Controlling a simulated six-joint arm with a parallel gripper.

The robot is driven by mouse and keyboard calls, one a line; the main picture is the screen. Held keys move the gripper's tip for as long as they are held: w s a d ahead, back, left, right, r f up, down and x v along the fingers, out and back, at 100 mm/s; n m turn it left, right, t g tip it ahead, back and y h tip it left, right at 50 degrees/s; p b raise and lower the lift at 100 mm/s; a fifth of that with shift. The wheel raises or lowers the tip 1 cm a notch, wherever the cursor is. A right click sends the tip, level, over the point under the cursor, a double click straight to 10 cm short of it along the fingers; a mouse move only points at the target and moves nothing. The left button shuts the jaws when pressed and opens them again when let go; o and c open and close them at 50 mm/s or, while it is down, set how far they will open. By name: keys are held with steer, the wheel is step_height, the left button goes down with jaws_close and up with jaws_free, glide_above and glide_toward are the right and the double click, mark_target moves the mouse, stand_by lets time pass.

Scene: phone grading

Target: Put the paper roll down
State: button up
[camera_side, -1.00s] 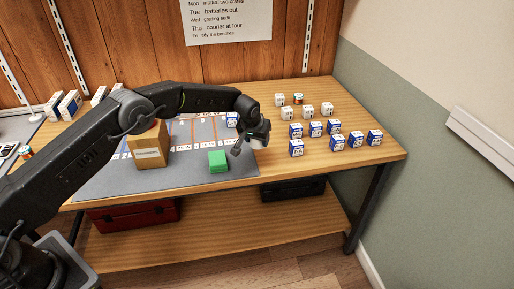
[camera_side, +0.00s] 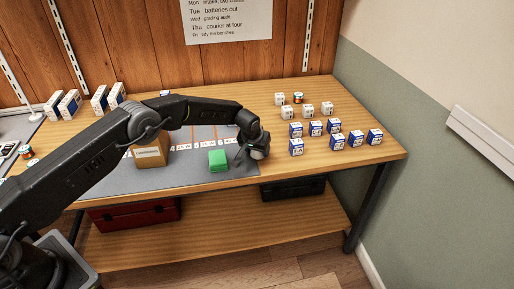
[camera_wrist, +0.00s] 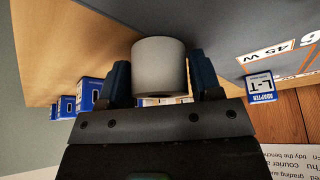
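The paper roll (camera_wrist: 160,68) is a pale grey-white cylinder in the wrist view, between my two gripper fingers, which bear on both its sides. In the side view the roll (camera_side: 258,153) is small and partly covered by my gripper (camera_side: 250,155). My gripper (camera_wrist: 160,80) is shut on the roll near the right edge of the grey mat. I cannot tell whether the roll touches the table.
A green block (camera_side: 218,160) sits on the grey mat (camera_side: 200,178), just left of my gripper. A cardboard box (camera_side: 151,153) stands further left. Several blue-and-white adapter boxes (camera_side: 337,142) and white boxes (camera_side: 308,110) stand to the right. Bare wood lies between.

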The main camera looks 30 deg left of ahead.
steer(key=o, duration=0.3)
steer(key=shift+o, duration=0.2)
steer(key=shift+r, duration=0.55)
steer(key=s+a+r, duration=0.1)
steer(key=s+r, duration=1)
steer(key=r, duration=0.4)
steer(key=s+a+r, duration=0.1)
steer(key=s+r, duration=1)
steer(key=r, duration=0.4)
steer(key=s+m+h, duration=0.1)
steer(key=s+m, duration=0.1)
steer(key=s, duration=2.2)
steer(key=shift+s+a+f+t, duration=0.15)
steer(key=shift+s+a+t, duration=0.2)
steer(key=shift+t, duration=0.05)
